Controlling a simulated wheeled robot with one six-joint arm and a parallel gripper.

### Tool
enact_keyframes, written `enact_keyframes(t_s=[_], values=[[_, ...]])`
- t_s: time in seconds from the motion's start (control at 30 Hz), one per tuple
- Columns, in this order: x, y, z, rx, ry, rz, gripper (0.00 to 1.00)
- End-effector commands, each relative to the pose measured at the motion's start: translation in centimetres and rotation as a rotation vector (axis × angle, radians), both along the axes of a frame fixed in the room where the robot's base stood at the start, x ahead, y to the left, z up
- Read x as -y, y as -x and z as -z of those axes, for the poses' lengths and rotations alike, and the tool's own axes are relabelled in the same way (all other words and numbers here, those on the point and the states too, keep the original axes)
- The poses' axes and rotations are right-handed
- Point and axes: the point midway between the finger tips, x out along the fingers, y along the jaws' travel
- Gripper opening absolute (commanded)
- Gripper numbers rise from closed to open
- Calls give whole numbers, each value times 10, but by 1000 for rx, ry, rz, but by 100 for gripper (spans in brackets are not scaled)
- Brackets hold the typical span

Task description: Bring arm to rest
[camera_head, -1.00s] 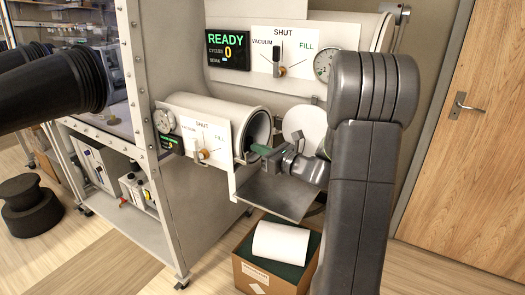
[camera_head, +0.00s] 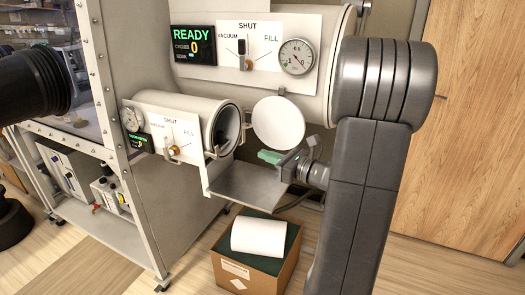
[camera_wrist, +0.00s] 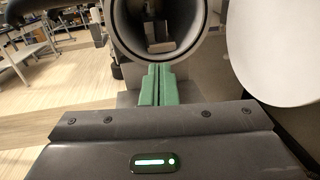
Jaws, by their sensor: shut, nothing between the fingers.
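My gripper (camera_head: 270,157) has green fingers and is shut and empty. In the head view it is just right of the small antechamber (camera_head: 190,108), outside its open round mouth and above the metal shelf (camera_head: 247,187). In the wrist view the shut green fingers (camera_wrist: 157,84) point at the chamber's dark opening (camera_wrist: 160,22). A greyish blocky object (camera_wrist: 160,36) shows inside the opening; I cannot tell what it is. My arm bends down from the upper right of the head view.
The round white door (camera_head: 278,122) hangs open close to my gripper. The large antechamber (camera_head: 250,50) is above, its display reading READY. A cardboard box (camera_head: 235,270) with a white cylinder (camera_head: 258,237) stands on the floor below. A wooden door (camera_head: 470,130) is at right.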

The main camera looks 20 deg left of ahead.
Motion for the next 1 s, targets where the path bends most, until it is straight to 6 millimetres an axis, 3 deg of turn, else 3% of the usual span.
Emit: enact_keyframes(t_s=[0.37,0.53,1.0], values=[[2,1,0,0,0,0,0],[-7,-1,0,0,1,-3,0],[-89,-20,0,0,2,-4,0]])
